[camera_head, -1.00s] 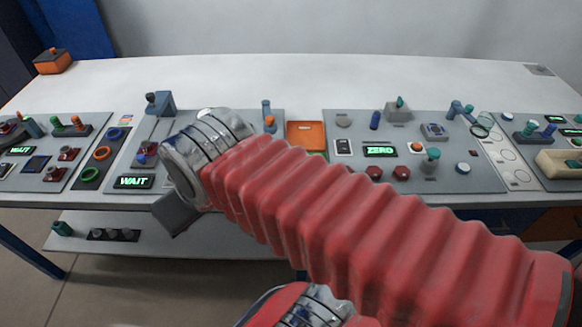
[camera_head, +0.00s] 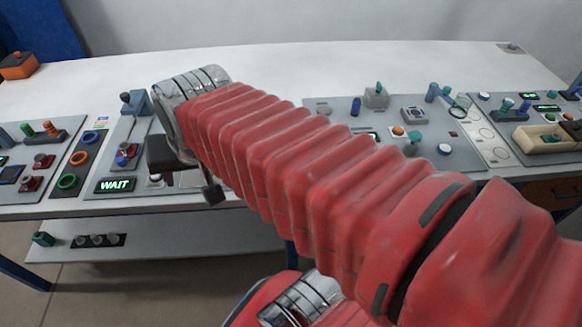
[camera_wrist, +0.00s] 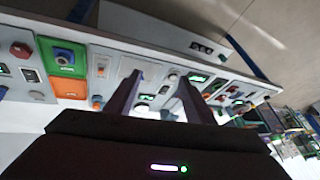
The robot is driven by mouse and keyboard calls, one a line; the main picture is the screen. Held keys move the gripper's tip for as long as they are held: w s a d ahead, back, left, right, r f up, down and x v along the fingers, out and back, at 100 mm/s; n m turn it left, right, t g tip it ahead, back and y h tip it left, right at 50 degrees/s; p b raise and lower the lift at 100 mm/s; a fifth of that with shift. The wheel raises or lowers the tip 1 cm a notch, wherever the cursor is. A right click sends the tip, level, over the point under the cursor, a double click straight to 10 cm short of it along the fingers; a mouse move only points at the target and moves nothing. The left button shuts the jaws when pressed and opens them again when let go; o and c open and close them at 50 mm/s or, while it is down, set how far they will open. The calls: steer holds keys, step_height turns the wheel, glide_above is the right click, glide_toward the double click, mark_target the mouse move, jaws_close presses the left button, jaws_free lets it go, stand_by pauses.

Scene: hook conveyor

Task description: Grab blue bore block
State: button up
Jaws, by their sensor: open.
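A blue block with a round dark bore (camera_wrist: 65,54) sits on a green square pad (camera_wrist: 79,69) at the upper left of the wrist view. I take it to be the blue bore block. An orange square pad (camera_wrist: 67,88) lies right beside the green one. My gripper (camera_wrist: 160,79) is open, with its two fingers apart over the panel and nothing between them. The block lies to the left of both fingers, clear of them. In the head view my gripper (camera_head: 212,193) shows only partly below the wrist, and my red arm hides the middle of the table, including the block.
Grey control panels line the table's front edge, with a WAIT display (camera_head: 115,185), a tilted lever (camera_head: 125,98) and coloured rings (camera_head: 67,181). A beige tray (camera_head: 545,138) is at the right. The white table behind the panels is mostly clear. A lower shelf (camera_head: 160,247) runs beneath.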

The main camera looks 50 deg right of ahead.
steer(key=w+d+m+h, duration=0.2)
steer(key=w+d+m, duration=0.1)
steer(key=d+m, duration=1.5)
steer(key=s+d+f+m+g+y, duration=0.1)
steer(key=s+d+f+m, duration=0.8)
steer(key=m, duration=0.5)
steer(key=shift+s+d+f+m+g, duration=0.15)
steer(key=shift+s+d+m+g, duration=0.2)
steer(key=shift+s+d, duration=0.3)
steer(key=shift+w+f, duration=0.1)
steer(key=shift+w, duration=0.05)
steer(key=x, duration=0.8)
steer(key=shift+w, duration=0.1)
steer(key=shift+f, duration=0.2)
